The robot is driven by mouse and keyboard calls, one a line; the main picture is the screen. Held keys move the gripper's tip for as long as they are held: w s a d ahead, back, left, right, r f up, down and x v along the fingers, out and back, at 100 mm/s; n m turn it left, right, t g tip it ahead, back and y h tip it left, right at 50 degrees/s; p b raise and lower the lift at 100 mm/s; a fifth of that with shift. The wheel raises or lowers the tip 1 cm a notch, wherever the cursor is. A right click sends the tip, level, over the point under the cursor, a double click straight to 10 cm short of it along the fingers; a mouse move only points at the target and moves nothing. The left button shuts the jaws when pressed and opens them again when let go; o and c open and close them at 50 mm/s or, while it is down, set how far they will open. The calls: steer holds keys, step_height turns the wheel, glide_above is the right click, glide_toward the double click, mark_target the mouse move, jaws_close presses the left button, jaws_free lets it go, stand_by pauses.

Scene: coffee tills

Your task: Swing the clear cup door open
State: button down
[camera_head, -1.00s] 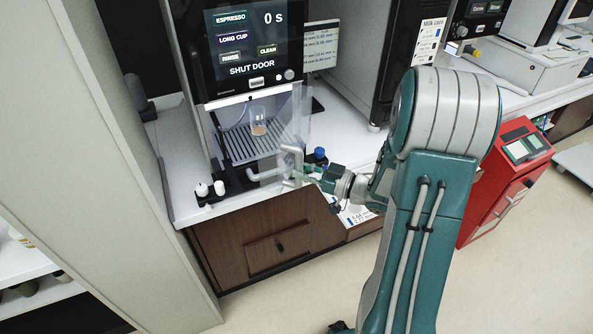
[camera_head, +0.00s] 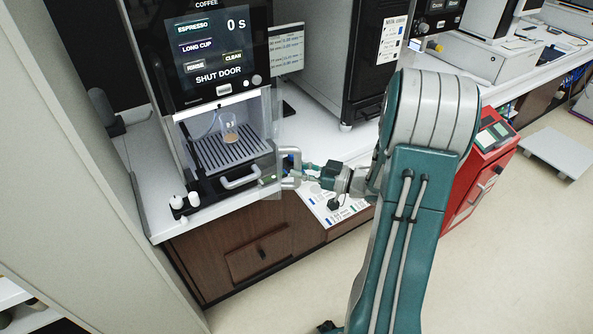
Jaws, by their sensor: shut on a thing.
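The coffee machine (camera_head: 213,98) has a lit screen reading "0 s" and "SHUT DOOR". Its clear cup door (camera_head: 271,188) stands swung out from the front at the right side of the cup bay and looks nearly edge-on. A clear cup (camera_head: 230,129) with brown contents stands on the slatted drip tray (camera_head: 222,152) inside the bay.
White and dark knobs (camera_head: 185,201) stand at the machine's front left. A printed sheet (camera_head: 325,207) lies below my gripper near the counter edge. A black machine (camera_head: 365,70) stands to the right, a red cabinet (camera_head: 478,180) beyond my arm. A tall pale panel is at left.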

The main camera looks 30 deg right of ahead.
steer(key=shift+d, duration=2.7)
steer(key=shift+c, duration=2.2)
jaws_free()
steer(key=shift+a, duration=0.1)
steer(key=v, duration=1.2)
steer(key=shift+f, duration=0.1)
